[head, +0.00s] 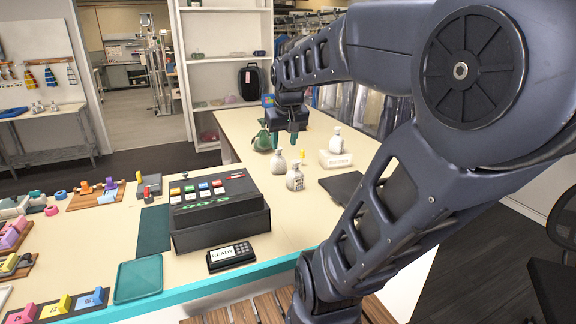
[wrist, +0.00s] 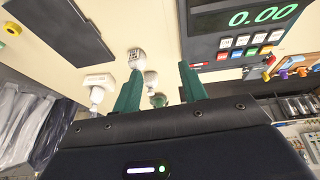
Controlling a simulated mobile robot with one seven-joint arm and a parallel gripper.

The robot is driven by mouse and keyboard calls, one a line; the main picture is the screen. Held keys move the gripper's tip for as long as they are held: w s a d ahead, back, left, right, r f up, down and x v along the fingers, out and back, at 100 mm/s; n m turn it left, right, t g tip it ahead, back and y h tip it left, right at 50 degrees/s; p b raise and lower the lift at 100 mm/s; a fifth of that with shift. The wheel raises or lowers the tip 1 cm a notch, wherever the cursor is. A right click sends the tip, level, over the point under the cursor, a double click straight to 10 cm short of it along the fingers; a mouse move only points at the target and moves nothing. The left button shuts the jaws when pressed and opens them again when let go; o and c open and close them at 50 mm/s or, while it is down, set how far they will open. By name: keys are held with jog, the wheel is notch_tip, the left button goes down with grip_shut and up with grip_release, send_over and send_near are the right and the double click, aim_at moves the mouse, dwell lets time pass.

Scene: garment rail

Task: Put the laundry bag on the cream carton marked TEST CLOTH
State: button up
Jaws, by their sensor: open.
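A small white bag (head: 337,144) with a narrow neck stands upright on a low cream carton (head: 336,160), whose marking is too small to read. In the wrist view the bag (wrist: 97,96) and carton (wrist: 98,81) are left of my fingers. Two similar white bags stand on the table, one plain-looking (head: 277,163) and one with a dark printed label (head: 295,179). I cannot tell which is the laundry bag. A green bag (head: 263,137) stands behind them. My gripper (head: 284,138) is open and empty, green fingers apart, above the table's far part beside the green bag.
A black till (head: 218,215) with coloured keys and a card reader (head: 231,256) stand at the front. A dark flat pad (head: 343,187) lies right of the labelled bag. A teal tray (head: 138,279) is at front left. Bare tabletop (head: 236,124) shows at the far left of the counter.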

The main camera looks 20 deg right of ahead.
jog(key=s+a+f, duration=0.2)
jog(key=s+f, duration=0.2)
jog(key=s, duration=0.4)
jog(key=shift+y, duration=0.3)
